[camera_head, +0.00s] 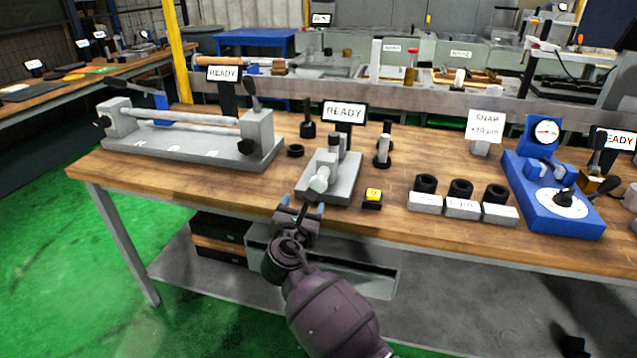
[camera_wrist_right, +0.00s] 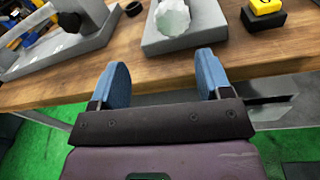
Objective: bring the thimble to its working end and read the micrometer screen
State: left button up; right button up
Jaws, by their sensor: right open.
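The bench micrometer (camera_head: 345,188) is a grey block fixture on the wooden bench, with a pale faceted thimble (camera_head: 320,180) at its near end. The thimble also shows at the top of the right wrist view (camera_wrist_right: 173,17). Its screen (camera_head: 344,113) stands behind it and reads "READY". My right gripper (camera_head: 303,205) is at the bench's front edge, just short of the thimble. Its blue fingers are apart and empty in the wrist view (camera_wrist_right: 162,70), with the thimble beyond their tips, not between them. My left gripper is not in view.
A yellow-topped button block (camera_head: 373,196) sits right of the micrometer. A long grey centre fixture (camera_head: 190,140) is at left. Several black rings on grey blocks (camera_head: 460,207) and a blue dial gauge stand (camera_head: 552,195) are at right. A dark ring (camera_head: 295,150) lies left of the micrometer.

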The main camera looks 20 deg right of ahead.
aim_at(317, 188)
jog(key=w+d+n, duration=0.1)
jog(key=w+d, duration=0.1)
jog(key=w+d+n+h+b, duration=0.1)
jog(key=w+d, duration=0.1)
jog(key=w, duration=0.1)
jog(key=w+d+n+b, duration=0.1)
jog(key=w+d, duration=0.1)
jog(key=shift+w+h, duration=0.15)
jog(key=shift+h, duration=0.15)
jog(key=shift+w+d+b, duration=0.3)
jog(key=shift+w+d, duration=0.05)
jog(key=shift+w, duration=0.15)
jog(key=shift+w+d+r, duration=0.15)
jog(key=c, duration=0.9)
